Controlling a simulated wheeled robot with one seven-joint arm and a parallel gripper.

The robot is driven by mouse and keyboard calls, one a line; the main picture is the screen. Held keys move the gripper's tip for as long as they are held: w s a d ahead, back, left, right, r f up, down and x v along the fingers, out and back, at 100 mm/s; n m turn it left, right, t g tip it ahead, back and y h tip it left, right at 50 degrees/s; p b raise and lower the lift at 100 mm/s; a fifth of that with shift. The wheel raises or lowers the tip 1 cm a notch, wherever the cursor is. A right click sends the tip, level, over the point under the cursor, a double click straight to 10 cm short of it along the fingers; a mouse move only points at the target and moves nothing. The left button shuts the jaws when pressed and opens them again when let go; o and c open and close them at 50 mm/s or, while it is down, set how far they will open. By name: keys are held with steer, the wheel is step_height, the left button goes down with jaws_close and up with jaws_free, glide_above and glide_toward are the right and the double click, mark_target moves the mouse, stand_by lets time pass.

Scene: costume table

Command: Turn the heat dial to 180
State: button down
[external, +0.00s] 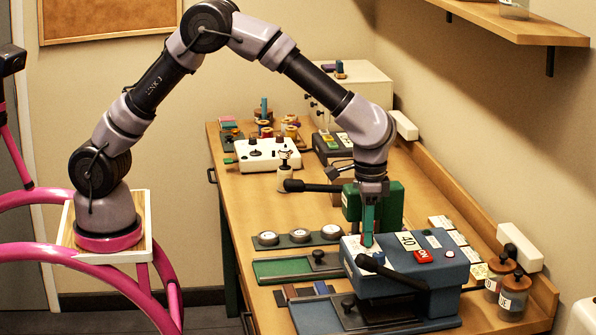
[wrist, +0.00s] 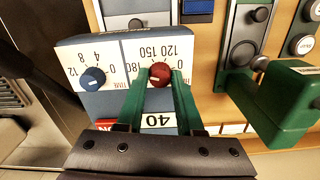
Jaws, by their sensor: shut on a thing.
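The heat dial is a red knob (wrist: 160,75) on the white scale plate of a blue press (external: 390,290). In the wrist view, 120 and 150 are printed above the knob and 180 to its left. A small pale mark shows at the knob's lower left; I cannot tell its exact reading. My gripper (wrist: 159,82) has its two green fingers on either side of the knob, shut on it. In the external view, my gripper (external: 368,240) points down onto the press top, and its fingers hide the knob.
A blue time knob (wrist: 92,78) sits left of the heat dial in the wrist view. A label reading 40 (external: 408,241) and a red switch (external: 421,256) are close by. A green press (external: 390,203) with a black lever stands just behind. Jars (external: 514,292) stand at right.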

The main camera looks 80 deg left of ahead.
steer(key=shift+r, duration=0.1)
steer(key=c, duration=0.6)
jaws_free()
steer(key=shift+o, duration=0.2)
step_height(320, 180, up, 11)
